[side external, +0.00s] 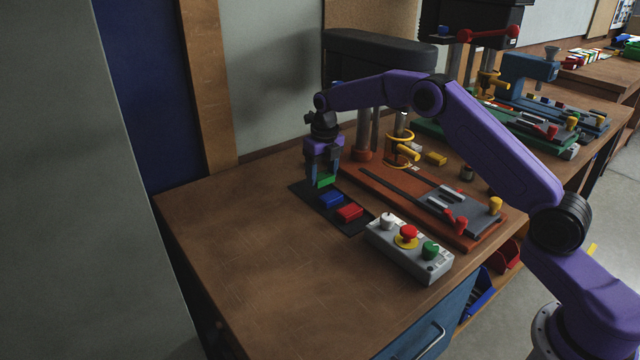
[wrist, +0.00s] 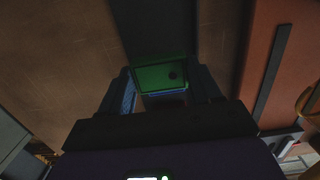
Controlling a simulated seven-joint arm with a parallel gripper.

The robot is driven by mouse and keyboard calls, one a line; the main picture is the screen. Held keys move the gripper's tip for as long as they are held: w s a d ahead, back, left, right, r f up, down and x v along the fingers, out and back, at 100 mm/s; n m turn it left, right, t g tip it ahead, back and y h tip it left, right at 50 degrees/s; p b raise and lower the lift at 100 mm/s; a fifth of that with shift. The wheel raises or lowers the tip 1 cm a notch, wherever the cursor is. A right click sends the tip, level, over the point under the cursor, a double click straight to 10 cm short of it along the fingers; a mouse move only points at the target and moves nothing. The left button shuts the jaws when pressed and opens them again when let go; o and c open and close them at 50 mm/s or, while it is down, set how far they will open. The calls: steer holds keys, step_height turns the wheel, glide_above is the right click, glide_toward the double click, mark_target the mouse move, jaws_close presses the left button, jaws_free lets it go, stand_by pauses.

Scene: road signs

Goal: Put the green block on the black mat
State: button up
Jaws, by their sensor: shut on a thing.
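The green block (side external: 325,181) is between the fingers of my gripper (side external: 324,172), which points down over the far end of the black mat (side external: 300,188). In the wrist view the green block (wrist: 160,76) sits between the two fingertips of my gripper (wrist: 165,90), with the dark mat (wrist: 155,25) below it. The gripper is shut on the block. I cannot tell whether the block touches the mat or hangs just above it. A blue block (side external: 331,200) and a red block (side external: 350,213) lie on the mat nearer the camera.
A grey control box (side external: 408,250) with red and green buttons stands right of the mat's near end. A drill press on a red-brown base (side external: 400,184) stands to the right. The wooden table (side external: 240,235) is clear on the left.

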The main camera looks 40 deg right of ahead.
mark_target(320, 174)
steer(key=shift+w+f, duration=0.35)
steer(key=shift+f, duration=1.7)
steer(key=o, duration=1.2)
steer(key=shift+f, duration=0.15)
steer(key=shift+o, duration=0.2)
steer(key=r, duration=1.1)
steer(key=shift+s+r, duration=0.35)
steer(key=shift+s, duration=0.05)
steer(key=shift+r, duration=0.3)
